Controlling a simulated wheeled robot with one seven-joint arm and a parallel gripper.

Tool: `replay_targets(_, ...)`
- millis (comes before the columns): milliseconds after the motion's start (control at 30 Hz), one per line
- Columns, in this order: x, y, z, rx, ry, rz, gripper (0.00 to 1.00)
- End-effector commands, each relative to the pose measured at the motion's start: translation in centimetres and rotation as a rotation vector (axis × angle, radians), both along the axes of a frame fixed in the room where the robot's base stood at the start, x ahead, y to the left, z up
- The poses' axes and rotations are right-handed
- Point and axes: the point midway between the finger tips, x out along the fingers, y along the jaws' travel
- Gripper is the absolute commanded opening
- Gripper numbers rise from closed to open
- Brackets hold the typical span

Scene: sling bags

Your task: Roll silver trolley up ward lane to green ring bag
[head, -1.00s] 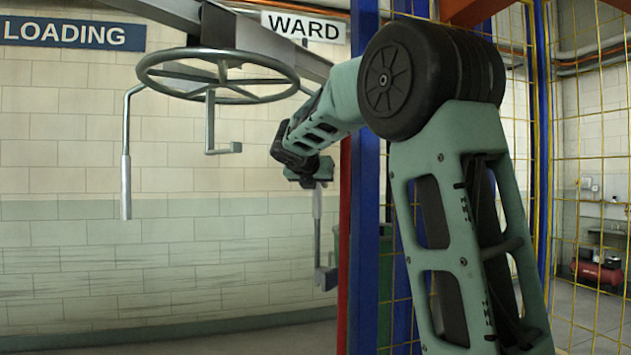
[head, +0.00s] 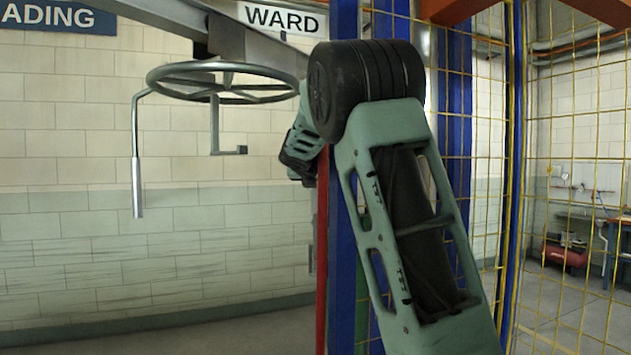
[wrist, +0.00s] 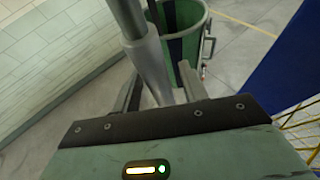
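An overhead rail (head: 258,45) crosses the top of the head view and passes the WARD sign (head: 282,19). A silver spoked wheel (head: 222,82) hangs near it, with a cranked rod and a straight handle rod (head: 137,165). I cannot tell which part is the trolley. In the wrist view a grey metal rod (wrist: 146,52) stands between the fingers of my gripper (wrist: 158,68). Whether they clamp it is unclear. A green and dark round container (wrist: 187,35), perhaps the green bag, is beyond. My arm hides the gripper in the head view.
A blue post (head: 343,190) with a red edge stands beside my arm. Yellow mesh (head: 570,200) fills the right side, with a red machine (head: 565,255) behind it. A tiled wall (head: 80,150) closes the left; the floor before it looks clear.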

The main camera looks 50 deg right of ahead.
Motion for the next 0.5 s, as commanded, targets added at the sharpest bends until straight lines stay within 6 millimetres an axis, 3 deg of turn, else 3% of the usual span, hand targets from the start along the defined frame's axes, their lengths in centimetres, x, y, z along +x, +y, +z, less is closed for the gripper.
replay_targets(267, -0.2, 0.7, 0.2, 0.002, -0.001, 0.002, 0.43)
replay_targets(500, -1.9, 4.3, 1.6, 0.003, -0.006, 0.005, 0.43)
